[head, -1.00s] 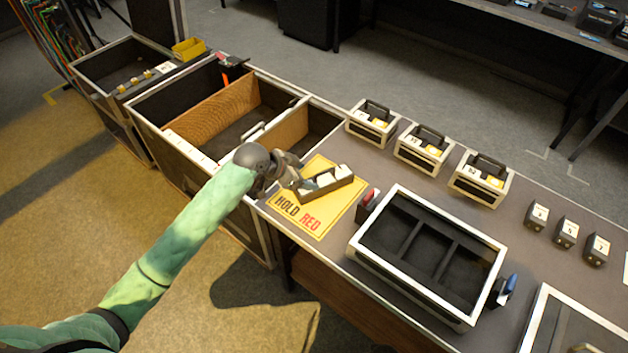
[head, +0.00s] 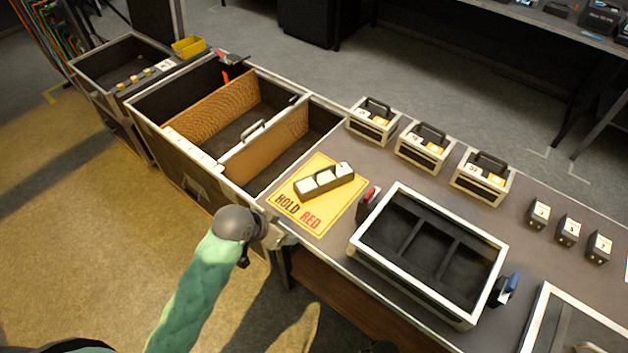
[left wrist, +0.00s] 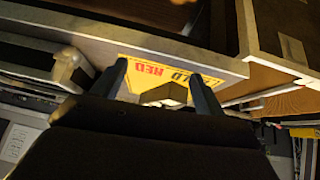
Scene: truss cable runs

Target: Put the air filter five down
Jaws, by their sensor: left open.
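A long dark block with three white faces (head: 325,180) lies on the yellow HOLD RED mat (head: 318,222). I cannot read a number on it, so I cannot tell if it is air filter five. My left gripper (head: 284,241) is open and empty, off the mat's near side by the table edge. In the left wrist view, its two dark fingers (left wrist: 161,85) stand apart, with the mat (left wrist: 133,84) and part of the block (left wrist: 163,93) beyond them. My right gripper is not in view.
A white-rimmed divided tray (head: 352,254) stands right of the mat. Three handled cases (head: 424,146) line the back, with three small numbered blocks (head: 568,231) to the right. A deep case with wooden dividers (head: 262,143) stands left of the table.

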